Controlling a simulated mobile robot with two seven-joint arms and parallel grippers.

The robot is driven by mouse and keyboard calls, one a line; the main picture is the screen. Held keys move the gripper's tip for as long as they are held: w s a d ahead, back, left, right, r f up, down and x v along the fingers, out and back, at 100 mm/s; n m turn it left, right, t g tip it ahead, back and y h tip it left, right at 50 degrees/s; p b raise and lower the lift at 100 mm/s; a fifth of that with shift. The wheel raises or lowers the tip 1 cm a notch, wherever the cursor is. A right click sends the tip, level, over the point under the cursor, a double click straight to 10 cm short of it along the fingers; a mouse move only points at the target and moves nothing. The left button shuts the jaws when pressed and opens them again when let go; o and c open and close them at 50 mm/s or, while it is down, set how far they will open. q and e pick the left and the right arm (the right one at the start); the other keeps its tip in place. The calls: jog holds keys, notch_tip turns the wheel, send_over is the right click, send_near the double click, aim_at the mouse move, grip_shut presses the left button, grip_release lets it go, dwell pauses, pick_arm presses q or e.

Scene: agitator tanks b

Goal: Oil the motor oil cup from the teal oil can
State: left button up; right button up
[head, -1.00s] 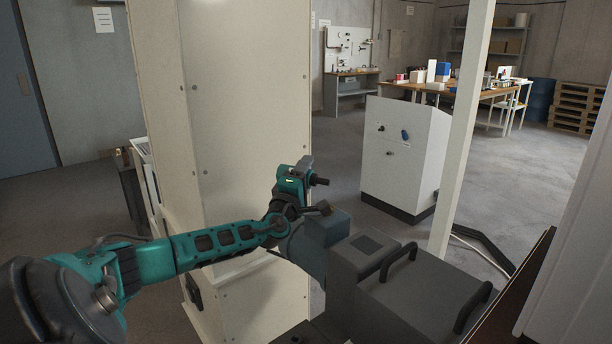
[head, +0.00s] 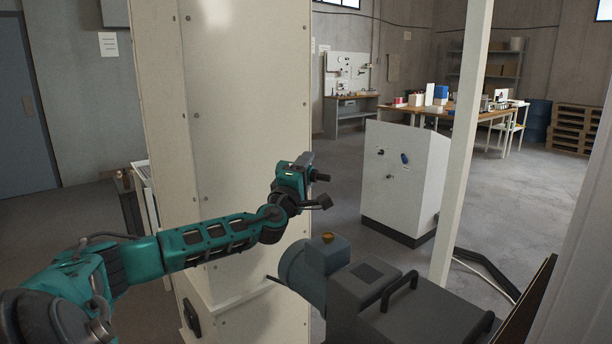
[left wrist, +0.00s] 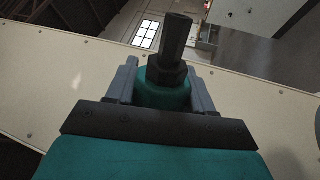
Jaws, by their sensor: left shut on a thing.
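The grey-blue motor (head: 310,268) lies at lower centre in the head view. A small orange-brown oil cup (head: 327,238) sits on its top. My left gripper (head: 305,172) is up and left of the cup, visibly apart from it. It is shut on the teal oil can (left wrist: 163,93), whose dark spout (left wrist: 175,40) points away from the palm in the left wrist view. In the head view the spout (head: 320,177) points right, above the cup. The gripper hides most of the can. My right gripper is not in view.
A tall cream panel (head: 245,130) stands behind my left arm. A slim pale post (head: 464,150) rises to the right of the motor. Dark grey housing with handles (head: 410,305) adjoins the motor. A white control cabinet (head: 405,180) stands beyond on open floor.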

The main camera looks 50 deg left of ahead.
pick_arm(q)
jog(key=n+y, duration=0.1)
jog(key=n, duration=0.1)
jog(key=n+g, duration=0.1)
jog(key=n, duration=0.2)
jog(key=shift+r+y, duration=0.1)
jog(key=shift+y, duration=0.3)
jog(key=shift+a+n, duration=0.15)
jog(key=shift+n, duration=0.65)
jog(key=n+g+y, duration=0.1)
jog(key=n, duration=0.2)
jog(key=n+g, duration=0.1)
jog(key=n, duration=0.2)
jog(key=shift+s+a+n+y, duration=0.1)
jog(key=shift+n+y, duration=0.2)
jog(key=shift+n, duration=0.4)
jog(key=n+g, duration=0.1)
jog(key=n, duration=0.3)
jog(key=shift+g, duration=0.3)
